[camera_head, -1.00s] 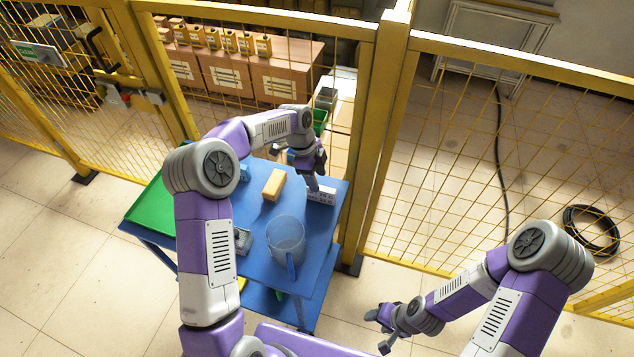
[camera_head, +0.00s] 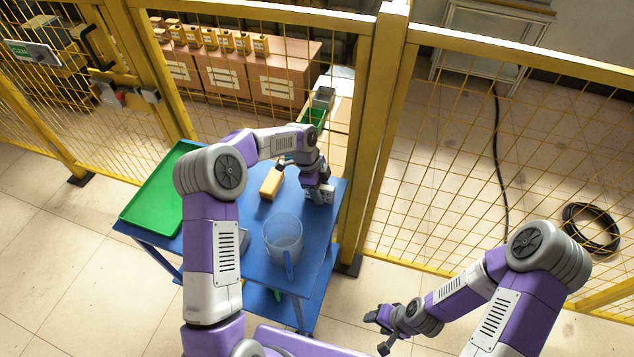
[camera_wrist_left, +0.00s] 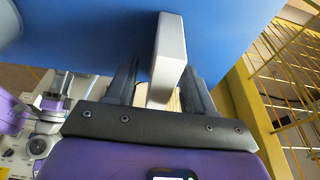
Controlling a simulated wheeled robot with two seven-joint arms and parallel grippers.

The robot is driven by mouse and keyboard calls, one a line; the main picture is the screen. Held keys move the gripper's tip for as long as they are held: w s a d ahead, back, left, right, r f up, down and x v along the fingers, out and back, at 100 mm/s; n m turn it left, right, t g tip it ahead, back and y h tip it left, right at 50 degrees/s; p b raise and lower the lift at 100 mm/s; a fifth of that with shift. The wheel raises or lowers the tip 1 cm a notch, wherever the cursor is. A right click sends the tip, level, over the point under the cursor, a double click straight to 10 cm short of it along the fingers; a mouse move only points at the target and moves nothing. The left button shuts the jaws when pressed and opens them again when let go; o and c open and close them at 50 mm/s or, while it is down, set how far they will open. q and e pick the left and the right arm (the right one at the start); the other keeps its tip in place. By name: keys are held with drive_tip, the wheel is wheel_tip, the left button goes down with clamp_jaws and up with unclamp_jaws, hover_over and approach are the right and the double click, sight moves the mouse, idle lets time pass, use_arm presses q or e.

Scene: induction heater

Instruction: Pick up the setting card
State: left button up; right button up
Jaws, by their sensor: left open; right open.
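The setting card, a small pale upright piece, stands on the blue table (camera_head: 304,259) near its far right edge in the head view; a part of the card (camera_head: 329,194) shows beside my left gripper. In the left wrist view the card (camera_wrist_left: 170,45) is a grey-white slab between the two dark fingers. My left gripper (camera_head: 318,190) is open around the card, low over the table; it also shows in the left wrist view (camera_wrist_left: 162,85). Whether a finger touches the card I cannot tell. My right gripper (camera_head: 377,331) is open and empty, away from the table at lower right.
A yellow block (camera_head: 271,183) and a clear jug (camera_head: 283,235) with a blue handle stand on the table, left of and nearer than the card. A green tray (camera_head: 150,208) is at the table's left. A yellow mesh fence (camera_head: 362,130) runs close behind the table.

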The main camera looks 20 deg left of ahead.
use_arm(q)
drive_tip(key=shift+d+f, duration=0.1)
drive_tip(key=shift+f, duration=0.35)
use_arm(e)
drive_tip(key=shift+f, duration=0.1)
